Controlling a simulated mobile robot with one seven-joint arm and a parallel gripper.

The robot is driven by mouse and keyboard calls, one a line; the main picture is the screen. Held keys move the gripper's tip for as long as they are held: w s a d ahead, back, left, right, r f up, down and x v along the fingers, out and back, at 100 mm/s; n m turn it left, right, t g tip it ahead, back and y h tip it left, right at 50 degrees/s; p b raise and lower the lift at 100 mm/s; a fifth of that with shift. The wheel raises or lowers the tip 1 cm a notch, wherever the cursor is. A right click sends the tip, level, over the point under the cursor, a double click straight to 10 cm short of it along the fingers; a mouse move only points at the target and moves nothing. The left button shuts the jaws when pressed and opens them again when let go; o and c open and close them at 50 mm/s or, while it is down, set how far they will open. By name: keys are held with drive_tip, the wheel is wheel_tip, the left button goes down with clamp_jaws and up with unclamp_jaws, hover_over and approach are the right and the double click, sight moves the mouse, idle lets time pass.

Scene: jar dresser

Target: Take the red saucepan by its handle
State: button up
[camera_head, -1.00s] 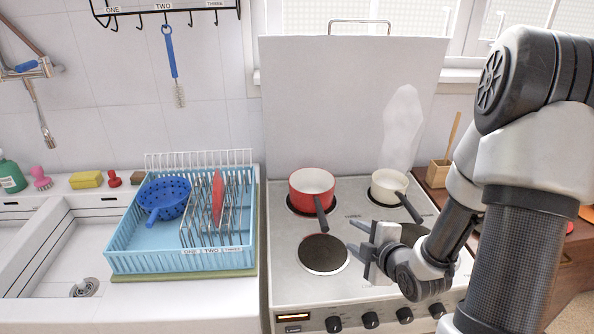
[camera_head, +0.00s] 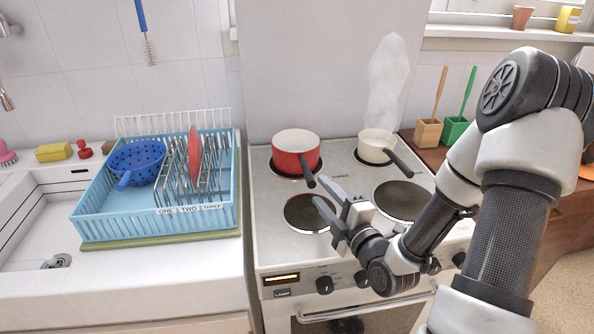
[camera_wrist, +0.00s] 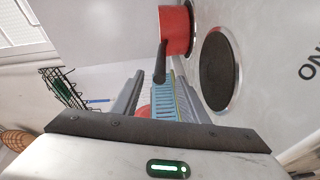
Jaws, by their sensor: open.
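The red saucepan (camera_head: 296,159) with a white inside sits on the back left burner of the stove (camera_head: 262,215). Its dark handle (camera_head: 306,174) points forward, toward my gripper. My gripper (camera_head: 320,190) is open and empty, with its fingertips just short of the handle's end, above the front left burner. In the wrist view the red saucepan (camera_wrist: 174,32) is at the top. Its handle (camera_wrist: 160,62) hangs down in line with the gap between my gripper's fingers (camera_wrist: 158,78). I cannot tell whether the handle's end is between them.
A cream pan (camera_head: 378,143) with a dark handle stands on the back right burner, steam rising above it. A blue dish rack (camera_head: 88,207) with a blue colander (camera_head: 137,158) is left of the stove. Wooden (camera_head: 428,133) and green (camera_head: 454,131) holders stand to the right.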

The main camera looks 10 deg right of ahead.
sight(304, 172)
drive_tip(key=shift+w+a+f+b, duration=0.35)
drive_tip(key=shift+w+b, duration=0.25)
drive_tip(key=shift+b, duration=1.9)
drive_tip(key=x, duration=0.2)
drive_tip(key=p+x, duration=0.1)
drive_tip(key=x, duration=0.1)
drive_tip(key=shift+r, duration=0.25)
drive_tip(key=shift+x, duration=3.05)
drive_tip(key=shift+r, duration=0.1)
drive_tip(key=shift+c, duration=0.4)
clamp_jaws()
drive_tip(key=shift+r, duration=0.2)
